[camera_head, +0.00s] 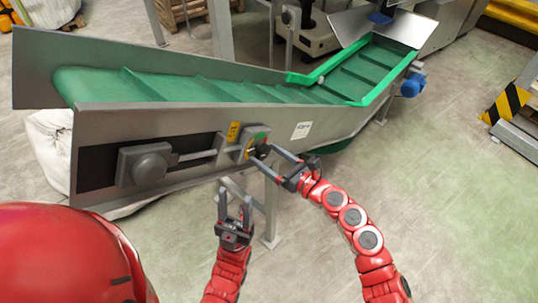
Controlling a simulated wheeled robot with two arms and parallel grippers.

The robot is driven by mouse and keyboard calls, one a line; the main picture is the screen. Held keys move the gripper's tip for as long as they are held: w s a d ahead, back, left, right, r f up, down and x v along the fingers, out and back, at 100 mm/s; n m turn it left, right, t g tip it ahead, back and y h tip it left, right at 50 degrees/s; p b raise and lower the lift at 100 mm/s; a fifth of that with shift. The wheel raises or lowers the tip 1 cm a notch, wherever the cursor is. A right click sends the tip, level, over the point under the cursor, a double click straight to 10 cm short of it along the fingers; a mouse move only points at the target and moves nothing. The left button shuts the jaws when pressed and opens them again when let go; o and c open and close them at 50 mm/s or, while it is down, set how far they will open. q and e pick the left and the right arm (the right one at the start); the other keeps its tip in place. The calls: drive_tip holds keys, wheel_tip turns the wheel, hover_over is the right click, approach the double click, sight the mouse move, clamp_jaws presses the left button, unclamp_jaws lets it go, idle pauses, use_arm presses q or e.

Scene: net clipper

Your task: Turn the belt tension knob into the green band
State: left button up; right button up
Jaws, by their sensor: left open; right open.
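The belt tension knob (252,153) is a small dark part on a grey plate (241,150) fixed to the conveyor's side wall. A green band (260,136) shows at the plate's upper right, above the knob. My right gripper (262,154) is open, with its fingers pointing left at the knob and one finger on either side of it. The fingers partly hide the knob, and I cannot tell whether they touch it. Its pointer is too small to read. My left gripper (235,200) is open and empty, pointing up below the plate, apart from the conveyor.
The conveyor (330,121) with its green belt (170,88) runs from left to upper right. A roller bearing block (144,164) sticks out left of the plate. A support leg (271,207) stands behind my grippers.

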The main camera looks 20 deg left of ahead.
drive_tip(key=shift+c, duration=0.3)
drive_tip(key=c, duration=1.3)
